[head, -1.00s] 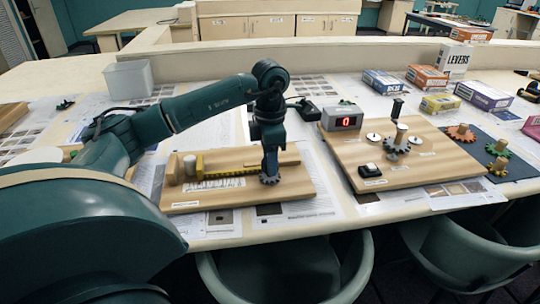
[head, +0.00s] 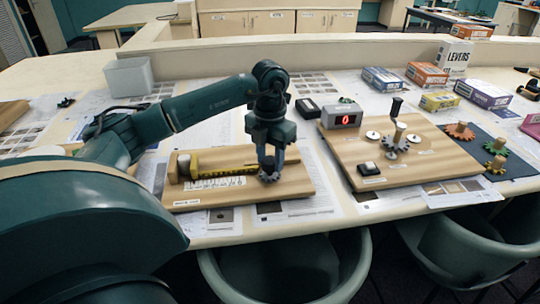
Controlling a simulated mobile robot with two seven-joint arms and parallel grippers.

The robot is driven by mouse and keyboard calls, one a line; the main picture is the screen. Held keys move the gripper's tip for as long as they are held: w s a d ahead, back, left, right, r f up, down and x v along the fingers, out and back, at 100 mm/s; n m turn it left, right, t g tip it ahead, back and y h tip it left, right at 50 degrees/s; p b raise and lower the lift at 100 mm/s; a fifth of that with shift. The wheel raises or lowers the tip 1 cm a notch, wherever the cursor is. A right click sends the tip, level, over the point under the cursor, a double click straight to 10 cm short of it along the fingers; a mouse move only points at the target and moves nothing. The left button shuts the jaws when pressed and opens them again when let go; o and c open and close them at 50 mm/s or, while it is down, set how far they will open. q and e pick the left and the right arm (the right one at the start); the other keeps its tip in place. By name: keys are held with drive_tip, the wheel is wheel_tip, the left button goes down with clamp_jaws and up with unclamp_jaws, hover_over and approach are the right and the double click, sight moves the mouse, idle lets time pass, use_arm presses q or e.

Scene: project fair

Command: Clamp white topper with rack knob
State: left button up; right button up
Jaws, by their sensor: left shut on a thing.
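A wooden rack board (head: 296,186) lies on the table in front of me. Near its left end the small white topper (head: 184,163) stands upright, with a wooden block on its left and the yellow end of the rack (head: 196,170) close on its right. Whether both touch it is too small to tell. The dark grey toothed rack knob (head: 267,179) sits near the board's right part. My left gripper (head: 269,170) points down from above and is shut on this knob, its fingers hiding part of it. My right gripper is not in view.
Right of the rack board stands a larger gear board (head: 430,165) with a crank and a red-digit counter (head: 342,117). Coloured gears lie on a dark mat (head: 505,140) farther right. Boxes stand behind. A clear bin (head: 128,78) is at the back left.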

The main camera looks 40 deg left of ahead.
sight(270, 160)
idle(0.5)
use_arm(q)
drive_tip(key=o, duration=1)
drive_tip(key=shift+r, duration=0.15)
wheel_tip(270, 160, up, 13)
drive_tip(key=shift+p, duration=0.65)
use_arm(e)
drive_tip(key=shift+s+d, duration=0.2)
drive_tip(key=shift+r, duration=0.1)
